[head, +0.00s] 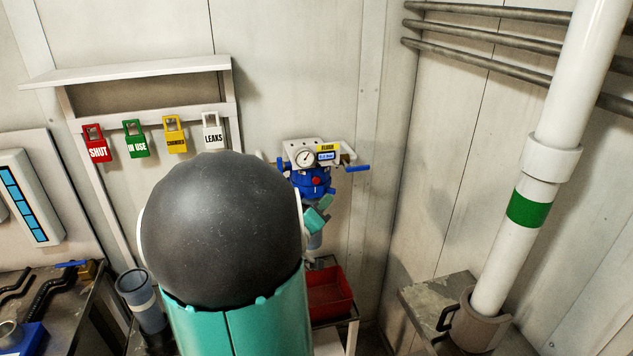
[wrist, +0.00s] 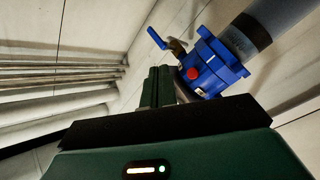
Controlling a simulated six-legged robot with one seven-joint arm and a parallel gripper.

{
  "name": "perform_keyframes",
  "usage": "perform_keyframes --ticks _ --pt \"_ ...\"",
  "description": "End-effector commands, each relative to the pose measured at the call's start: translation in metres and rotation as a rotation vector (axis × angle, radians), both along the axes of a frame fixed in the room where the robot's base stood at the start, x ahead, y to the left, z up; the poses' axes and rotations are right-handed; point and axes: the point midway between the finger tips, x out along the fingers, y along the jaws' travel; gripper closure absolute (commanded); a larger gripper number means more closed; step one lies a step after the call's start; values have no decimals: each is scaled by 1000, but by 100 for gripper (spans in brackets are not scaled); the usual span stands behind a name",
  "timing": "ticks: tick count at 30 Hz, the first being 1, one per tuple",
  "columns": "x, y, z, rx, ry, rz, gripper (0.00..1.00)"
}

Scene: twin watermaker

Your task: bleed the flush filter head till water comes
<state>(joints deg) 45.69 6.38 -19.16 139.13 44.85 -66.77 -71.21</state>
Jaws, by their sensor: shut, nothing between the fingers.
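The flush filter head (head: 312,185) is blue, mounted on the back wall under a white bracket with a round gauge (head: 304,157) and a yellow label. A red button (head: 315,181) sits on its front; the button (wrist: 193,73) also shows in the wrist view, on the blue head (wrist: 215,66). A blue lever (head: 356,168) sticks out to the right of the bracket. My gripper (wrist: 160,72) is shut and empty, its fingertips left of the red button and apparently close to it; I cannot tell if they touch. In the head view my arm hides part of the filter.
A red tray (head: 328,296) stands below the filter. Red, green, yellow and white tags (head: 155,138) hang on a rack at left. A white pipe with a green band (head: 528,209) stands at right. Grey pipes (head: 480,50) run along the right wall.

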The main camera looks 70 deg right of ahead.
Motion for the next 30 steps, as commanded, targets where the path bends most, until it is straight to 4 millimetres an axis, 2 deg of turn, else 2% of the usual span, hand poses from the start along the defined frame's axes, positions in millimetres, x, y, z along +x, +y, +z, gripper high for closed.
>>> perform_keyframes --ticks 6,13,30 --pt "15 -27 0 1 0 -1 100" --pt "28 -47 -1 1 0 1 100" --pt "32 -52 0 0 -1 1 100"
